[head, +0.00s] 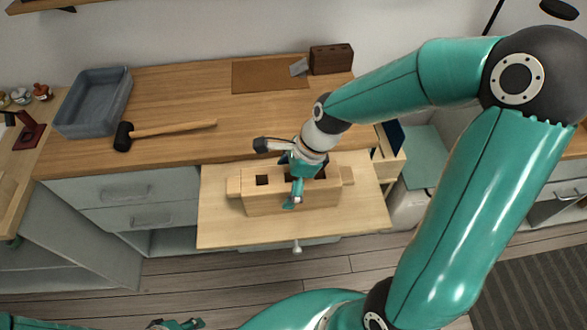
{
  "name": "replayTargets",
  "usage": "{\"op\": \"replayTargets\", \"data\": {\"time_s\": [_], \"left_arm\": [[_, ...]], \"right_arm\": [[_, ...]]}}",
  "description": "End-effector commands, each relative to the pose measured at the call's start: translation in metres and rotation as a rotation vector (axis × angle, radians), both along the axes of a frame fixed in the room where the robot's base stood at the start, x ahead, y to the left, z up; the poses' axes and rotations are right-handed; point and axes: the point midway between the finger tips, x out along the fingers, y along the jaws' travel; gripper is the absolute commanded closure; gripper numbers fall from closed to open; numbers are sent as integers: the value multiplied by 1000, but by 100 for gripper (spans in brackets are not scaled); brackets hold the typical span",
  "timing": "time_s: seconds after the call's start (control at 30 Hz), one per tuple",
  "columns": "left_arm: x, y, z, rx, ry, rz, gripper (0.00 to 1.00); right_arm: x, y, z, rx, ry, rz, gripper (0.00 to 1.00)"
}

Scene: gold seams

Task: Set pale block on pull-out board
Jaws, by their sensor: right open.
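The pale block (262,199) is a long wooden piece with dark square holes in its top and a stub at each end. It appears to rest upright on the pull-out board (225,226), roughly at its middle. The board juts out from under the worktop, with a small knob (297,247) at its front. My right gripper (294,190) is open over the block's middle, with one finger in front of its near side; the far finger is hidden. Whether it touches the block I cannot tell. My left gripper (176,323) is only partly in view at the bottom edge.
The worktop (180,90) holds a grey tray (92,103), a mallet (160,130), a brown mat (266,75) and a dark brown holed block (331,59). Grey drawers (125,193) stand left of the board. The board's left and front parts are bare.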

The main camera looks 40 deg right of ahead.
Motion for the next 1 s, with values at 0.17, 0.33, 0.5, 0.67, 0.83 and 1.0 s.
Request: {"op": "replayTargets", "data": {"time_s": [0.17, 0.33, 0.5, 0.67, 0.83, 1.0], "left_arm": [[0, 0, 3, 0, 0, 0, 60], [0, 0, 7, 0, 0, 0, 60], [0, 0, 9, 0, 0, 0, 60], [0, 0, 11, 0, 0, 0, 60], [0, 0, 11, 0, 0, 0, 60], [0, 0, 11, 0, 0, 0, 60]], "right_arm": [[-3, -8, 23, -2, -7, -3, 0], [-10, -20, 55, -3, -7, -4, 0], [-17, -30, 84, -2, -6, -3, 0], [-21, -37, 102, -1, -2, -2, 0], [-23, -39, 109, 0, 0, -1, 0], [-23, -39, 109, 0, 0, -1, 0]]}}
